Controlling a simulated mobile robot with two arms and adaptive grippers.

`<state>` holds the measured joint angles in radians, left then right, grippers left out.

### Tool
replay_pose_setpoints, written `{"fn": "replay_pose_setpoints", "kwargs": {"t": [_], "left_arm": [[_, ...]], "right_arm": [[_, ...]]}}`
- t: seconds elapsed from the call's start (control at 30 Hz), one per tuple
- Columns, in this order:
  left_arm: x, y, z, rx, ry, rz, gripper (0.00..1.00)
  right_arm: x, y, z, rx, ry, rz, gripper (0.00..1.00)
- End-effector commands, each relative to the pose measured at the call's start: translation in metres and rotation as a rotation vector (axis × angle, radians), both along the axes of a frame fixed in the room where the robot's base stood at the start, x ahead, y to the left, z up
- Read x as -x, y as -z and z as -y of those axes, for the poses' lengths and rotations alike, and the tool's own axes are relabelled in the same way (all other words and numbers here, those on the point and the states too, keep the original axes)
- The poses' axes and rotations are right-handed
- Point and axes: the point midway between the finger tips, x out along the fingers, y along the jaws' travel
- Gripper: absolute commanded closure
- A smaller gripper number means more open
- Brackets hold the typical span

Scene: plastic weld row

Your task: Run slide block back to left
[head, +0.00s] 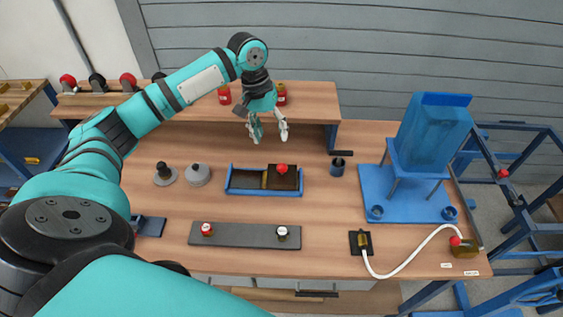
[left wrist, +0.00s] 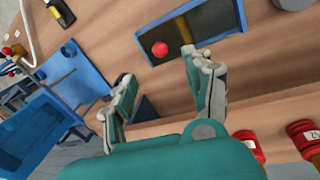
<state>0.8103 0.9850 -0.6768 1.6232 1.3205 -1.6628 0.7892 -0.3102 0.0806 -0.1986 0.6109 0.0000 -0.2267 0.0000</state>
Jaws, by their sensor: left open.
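The slide block (head: 286,184) is a dark block with a red ball knob (head: 282,168). It sits in the right part of a blue-edged tray (head: 264,193) on the bench. A brass-coloured strip lies at the block's left side, and the tray's left part is empty. My left gripper (head: 268,133) is open and empty, above the bench behind the tray. In the left wrist view its open fingers (left wrist: 150,85) point toward the tray, with the red knob (left wrist: 160,49) just beyond them, apart from both. My right gripper is not in view.
A grey strip (head: 245,236) with a red and a white knob lies in front of the tray. Grey round pieces (head: 197,175) stand to the left. A dark blue cup (head: 337,168) and a blue fixture (head: 425,150) stand to the right. Red jars (head: 224,95) stand on the rear shelf.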

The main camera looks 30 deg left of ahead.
Motion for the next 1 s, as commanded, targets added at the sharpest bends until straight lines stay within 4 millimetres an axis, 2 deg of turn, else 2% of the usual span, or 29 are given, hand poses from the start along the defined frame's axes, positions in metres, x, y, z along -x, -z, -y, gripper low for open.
{"fn": "replay_pose_setpoints", "kwargs": {"t": [0.07,0.17,0.4,0.5,0.7,0.87,1.0], "left_arm": [[0.0,0.018,0.004,0.001,0.001,-0.006,0.47],[-0.002,0.04,0.008,0.002,0.003,-0.004,0.47],[-0.006,0.089,0.017,0.001,0.002,-0.003,0.47],[-0.007,0.105,0.02,0.001,0.002,-0.001,0.47],[-0.009,0.123,0.023,0.0,0.002,0.0,0.47],[-0.009,0.126,0.024,-0.001,0.003,0.001,0.47],[-0.009,0.126,0.024,-0.001,0.003,0.001,0.47]], "right_arm": [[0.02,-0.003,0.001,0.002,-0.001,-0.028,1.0],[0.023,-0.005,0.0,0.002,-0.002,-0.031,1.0],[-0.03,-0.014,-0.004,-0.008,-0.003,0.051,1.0],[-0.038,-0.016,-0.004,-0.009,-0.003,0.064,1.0],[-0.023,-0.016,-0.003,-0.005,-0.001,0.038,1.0],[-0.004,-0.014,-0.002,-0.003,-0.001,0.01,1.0],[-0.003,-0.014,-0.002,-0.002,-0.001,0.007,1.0]]}}
